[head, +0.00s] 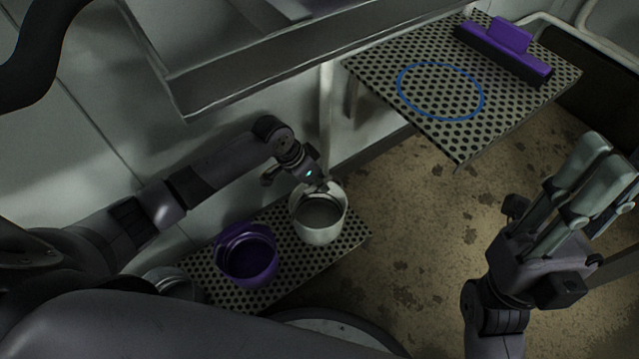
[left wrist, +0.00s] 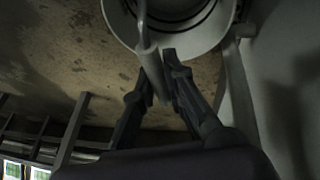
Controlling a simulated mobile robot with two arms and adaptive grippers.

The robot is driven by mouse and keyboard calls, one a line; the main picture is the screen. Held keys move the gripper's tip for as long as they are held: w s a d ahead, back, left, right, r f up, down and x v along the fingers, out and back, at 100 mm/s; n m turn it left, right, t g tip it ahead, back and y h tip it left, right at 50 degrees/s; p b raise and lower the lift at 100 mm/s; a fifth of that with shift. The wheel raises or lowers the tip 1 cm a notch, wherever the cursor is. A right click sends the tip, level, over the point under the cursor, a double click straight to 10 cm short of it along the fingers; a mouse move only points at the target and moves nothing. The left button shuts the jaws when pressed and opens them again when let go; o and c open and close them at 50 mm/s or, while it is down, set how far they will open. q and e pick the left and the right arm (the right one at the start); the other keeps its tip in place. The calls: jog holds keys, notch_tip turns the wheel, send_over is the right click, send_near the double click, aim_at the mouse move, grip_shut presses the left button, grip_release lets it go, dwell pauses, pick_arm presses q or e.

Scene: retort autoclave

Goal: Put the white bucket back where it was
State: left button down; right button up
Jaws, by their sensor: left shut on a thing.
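The white bucket (head: 319,229) is upright and looks empty, at the right part of the lower perforated shelf. I cannot tell whether it rests on the shelf or hangs just above it. My left gripper (head: 318,185) is at its far rim, shut on its handle. In the left wrist view the fingers (left wrist: 156,75) close around the pale handle bar, with the white bucket (left wrist: 216,30) beyond them. A blue ring (head: 398,87) marks an empty spot on the upper perforated shelf. My right gripper (head: 594,160) is at the right, over the floor and apart from everything; its finger gap is unclear.
A purple bucket (head: 232,268) stands left of the white one on the lower perforated shelf (head: 345,240). A purple-handled tool (head: 505,50) lies at the back of the upper perforated shelf (head: 460,145). A metal ledge (head: 240,85) overhangs my left arm. Stained floor (head: 420,240) is clear between.

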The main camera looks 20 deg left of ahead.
pick_arm(q)
jog(key=shift+f, duration=0.1)
jog(key=c, duration=1.6)
grip_release()
jog(key=shift+c, duration=0.2)
